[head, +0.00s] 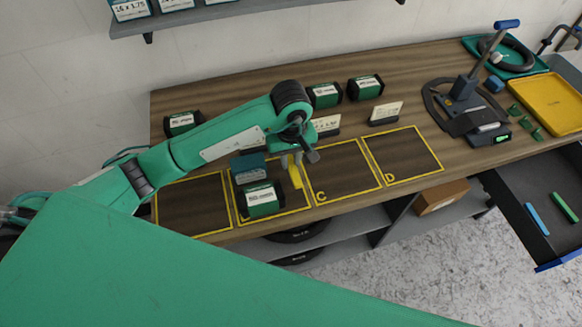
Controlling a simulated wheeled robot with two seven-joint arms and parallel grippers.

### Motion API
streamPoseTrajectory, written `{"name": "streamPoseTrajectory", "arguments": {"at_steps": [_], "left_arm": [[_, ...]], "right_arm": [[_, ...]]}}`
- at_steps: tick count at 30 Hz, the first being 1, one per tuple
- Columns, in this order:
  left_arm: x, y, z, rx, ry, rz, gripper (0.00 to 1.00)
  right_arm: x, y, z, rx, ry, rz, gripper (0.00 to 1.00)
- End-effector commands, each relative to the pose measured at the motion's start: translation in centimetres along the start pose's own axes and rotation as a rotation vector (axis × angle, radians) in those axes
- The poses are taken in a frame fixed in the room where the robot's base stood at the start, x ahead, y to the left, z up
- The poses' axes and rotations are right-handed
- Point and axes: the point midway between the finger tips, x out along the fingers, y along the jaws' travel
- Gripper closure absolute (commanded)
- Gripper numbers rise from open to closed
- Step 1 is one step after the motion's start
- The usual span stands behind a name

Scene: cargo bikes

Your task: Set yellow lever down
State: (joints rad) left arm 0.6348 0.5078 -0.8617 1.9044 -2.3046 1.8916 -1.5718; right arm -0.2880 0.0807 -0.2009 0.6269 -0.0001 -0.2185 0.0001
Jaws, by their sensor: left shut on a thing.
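My left gripper (291,160) is over the workbench near the border between the second marked square and square C (343,172). It is shut on the yellow lever (295,176), a short slim yellow piece that hangs below the fingers. The gripper and wrist hide its upper part. I cannot tell whether its lower end touches the bench. A green labelled box (262,200) stands in the second square, just left of the lever. My right gripper is not in view.
Squares C and D (403,155) look clear. Several green boxes, one of them here (366,88), and label cards (385,112) stand behind. An open drawer at right holds a blue lever (537,219) and a green lever (565,208). A yellow tray (548,103) lies at the right.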

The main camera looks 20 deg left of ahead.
Motion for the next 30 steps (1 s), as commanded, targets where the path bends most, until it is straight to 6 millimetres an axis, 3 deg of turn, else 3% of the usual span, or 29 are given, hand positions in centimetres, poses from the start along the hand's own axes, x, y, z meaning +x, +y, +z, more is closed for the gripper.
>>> {"name": "streamPoseTrajectory", "arguments": {"at_steps": [9, 15, 27, 28, 30], "left_arm": [[2.8, 0.0, 0.1, 0.000, -0.002, 0.000, 1.00], [5.5, 0.0, 0.1, -0.001, -0.003, 0.000, 1.00], [6.3, 0.0, -0.1, 0.001, 0.001, 0.001, 1.00], [6.2, 0.0, 0.0, 0.001, 0.001, 0.002, 0.77], [6.2, 0.0, 0.0, 0.001, 0.000, 0.002, 0.63]], "right_arm": [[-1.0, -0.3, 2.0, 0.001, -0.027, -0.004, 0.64], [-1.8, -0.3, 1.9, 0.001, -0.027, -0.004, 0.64], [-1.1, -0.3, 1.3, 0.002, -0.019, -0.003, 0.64], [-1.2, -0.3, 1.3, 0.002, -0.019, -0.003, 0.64], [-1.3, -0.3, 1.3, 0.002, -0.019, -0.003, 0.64]]}}
